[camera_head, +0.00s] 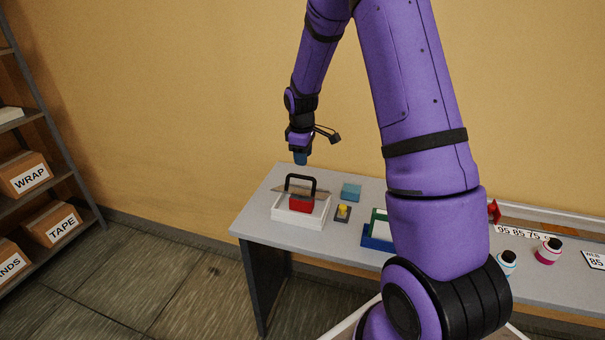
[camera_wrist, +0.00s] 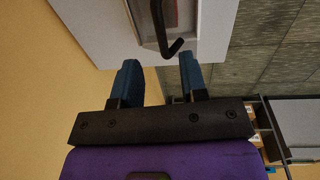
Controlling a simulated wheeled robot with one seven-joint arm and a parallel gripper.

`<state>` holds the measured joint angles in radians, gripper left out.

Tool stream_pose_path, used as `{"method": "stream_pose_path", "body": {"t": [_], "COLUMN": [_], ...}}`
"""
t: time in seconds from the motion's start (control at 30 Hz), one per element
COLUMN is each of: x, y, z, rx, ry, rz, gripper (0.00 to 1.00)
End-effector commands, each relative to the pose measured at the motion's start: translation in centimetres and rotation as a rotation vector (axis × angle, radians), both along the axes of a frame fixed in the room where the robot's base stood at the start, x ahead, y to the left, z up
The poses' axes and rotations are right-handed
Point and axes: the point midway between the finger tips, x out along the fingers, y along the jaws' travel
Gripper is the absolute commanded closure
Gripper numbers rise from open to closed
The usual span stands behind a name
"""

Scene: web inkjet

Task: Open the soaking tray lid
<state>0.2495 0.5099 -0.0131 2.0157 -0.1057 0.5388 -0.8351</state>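The soaking tray (camera_head: 282,215) is a white, low box near the left end of the table. A lid with a tall black loop handle (camera_head: 301,178) is on it, and a red block (camera_head: 300,204) shows at the tray. How closely the lid sits on the rim is hard to tell. My gripper (camera_head: 301,160) is above the handle, apart from it and empty. In the wrist view my gripper (camera_wrist: 158,68) has its two blue fingers spread. The black handle (camera_wrist: 160,28) shows beyond the fingertips there, not between them.
On the grey table (camera_head: 255,225), a teal block (camera_head: 351,191) and a small dark piece with a yellow top (camera_head: 343,211) stand right of the tray. A blue and green tray (camera_head: 376,240) and bottles (camera_head: 548,251) are farther right. A shelf (camera_head: 45,150) with boxes stands left.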

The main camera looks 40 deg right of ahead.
Motion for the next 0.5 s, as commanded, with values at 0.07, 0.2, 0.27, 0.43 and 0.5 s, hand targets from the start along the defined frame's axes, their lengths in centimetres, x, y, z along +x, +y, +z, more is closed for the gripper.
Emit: {"method": "stream_pose_path", "body": {"t": [0.07,0.2,0.27,0.43,0.5], "x": [0.0,0.2,0.2,0.4,0.4], "y": [-0.1,-0.3,-0.3,-0.5,-0.5], "z": [-1.7,-4.0,-4.9,-6.6,-6.9], "rx": [0.001,0.000,0.000,0.000,0.000], "ry": [0.004,0.003,0.003,0.001,0.000], "rz": [0.000,0.000,0.000,0.000,0.000], "gripper": [0.60,0.60,0.60,0.60,0.60]}}
